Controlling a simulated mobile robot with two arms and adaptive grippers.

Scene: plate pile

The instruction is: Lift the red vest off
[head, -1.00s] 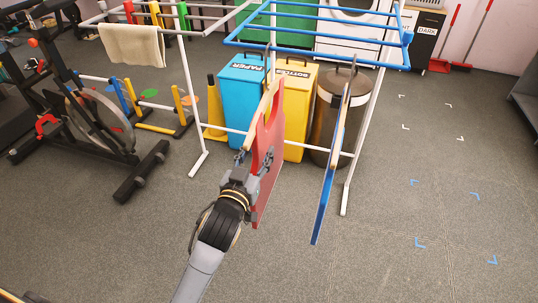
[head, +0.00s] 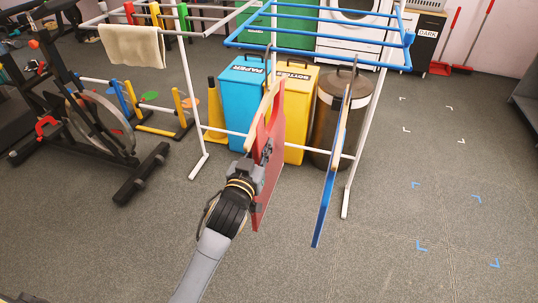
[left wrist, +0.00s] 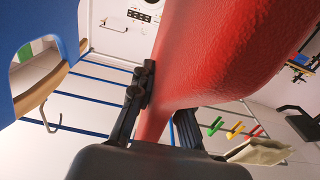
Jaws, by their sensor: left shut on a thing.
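The red vest (head: 271,185) hangs edge-on on a wooden hanger (head: 267,98) under the blue rack (head: 318,51). My left gripper (head: 266,153) is at the vest's left side and shut on it. In the left wrist view, the red vest (left wrist: 225,60) fills the upper middle and passes between the fingers (left wrist: 160,105). Whether the hanger's hook rests on a bar is hard to tell. My right gripper is not in view.
A blue vest (head: 325,195) hangs close to the right of the red one. White rack legs (head: 352,170), a blue bin (head: 240,95), a yellow bin (head: 296,95) and a brown bin (head: 345,110) stand behind. An exercise bike (head: 95,115) is left. Floor at right is clear.

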